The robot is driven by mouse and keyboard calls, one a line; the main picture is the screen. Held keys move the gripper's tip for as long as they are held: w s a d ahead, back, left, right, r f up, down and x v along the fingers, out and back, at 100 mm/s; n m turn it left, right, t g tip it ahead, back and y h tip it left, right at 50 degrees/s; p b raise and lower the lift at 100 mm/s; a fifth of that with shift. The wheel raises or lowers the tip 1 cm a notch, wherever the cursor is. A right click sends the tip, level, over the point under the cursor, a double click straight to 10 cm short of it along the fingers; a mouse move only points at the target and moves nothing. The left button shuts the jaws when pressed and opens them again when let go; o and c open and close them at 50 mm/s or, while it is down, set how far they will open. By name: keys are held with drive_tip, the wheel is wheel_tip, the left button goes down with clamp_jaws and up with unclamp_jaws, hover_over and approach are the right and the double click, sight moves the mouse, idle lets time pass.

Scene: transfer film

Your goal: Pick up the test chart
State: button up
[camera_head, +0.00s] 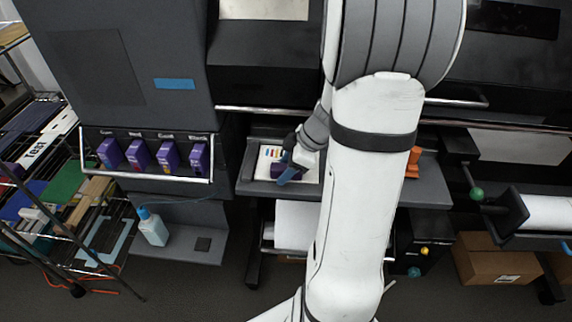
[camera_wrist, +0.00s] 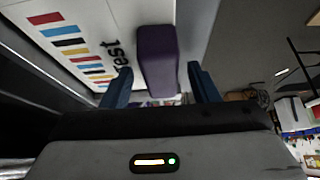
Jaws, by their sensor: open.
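The test chart (camera_head: 270,154) is a white sheet with coloured patches, lying on a dark tray under the machine. In the wrist view the chart (camera_wrist: 115,18) shows colour bars and the word "Test". A purple block (camera_wrist: 157,50) lies over or beside the chart's edge; whether it is fixed to it I cannot tell. My gripper (camera_wrist: 160,78) is open, with one blue finger on each side of the purple block. In the head view my gripper (camera_head: 288,176) is low over the chart's right part, and my arm hides what lies behind it.
The tray (camera_head: 250,180) has a raised rim. Several purple cartridges (camera_head: 168,157) sit behind a metal rail on the left. A blue-capped bottle (camera_head: 152,228) stands below them. A wire rack (camera_head: 80,235) is far left. An orange item (camera_head: 413,162) is right of my arm.

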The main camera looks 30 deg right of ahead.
drive_tip(key=shift+c, duration=0.4)
drive_tip(key=c, duration=1.1)
